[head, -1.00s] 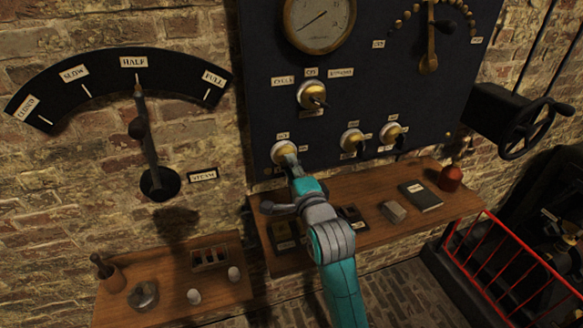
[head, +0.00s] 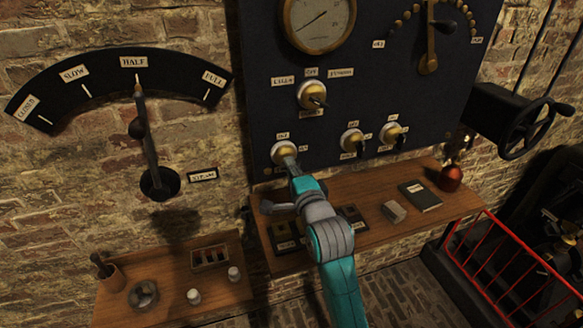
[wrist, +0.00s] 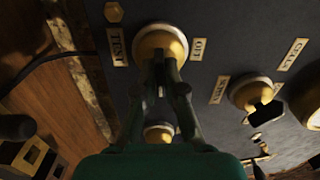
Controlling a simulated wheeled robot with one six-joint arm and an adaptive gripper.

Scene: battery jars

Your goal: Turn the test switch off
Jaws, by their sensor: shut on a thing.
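The test switch is a round brass knob (head: 284,152) at the lower left of the dark panel. In the wrist view its brass base (wrist: 160,43) sits between a TEST label (wrist: 117,47) on the left and an OFF label (wrist: 198,50) on the right. My gripper (wrist: 161,75) is shut on the switch's handle, just in front of the base. In the head view my gripper (head: 290,165) reaches the knob from below and hides most of the handle. I cannot tell which label the handle points to.
Other brass switches (head: 352,140) sit to the right and a larger one (head: 312,95) above. A wooden shelf (head: 375,195) runs under the panel, bearing a dark book (head: 420,196) and a red lamp (head: 450,178). A steam lever (head: 147,145) stands at left.

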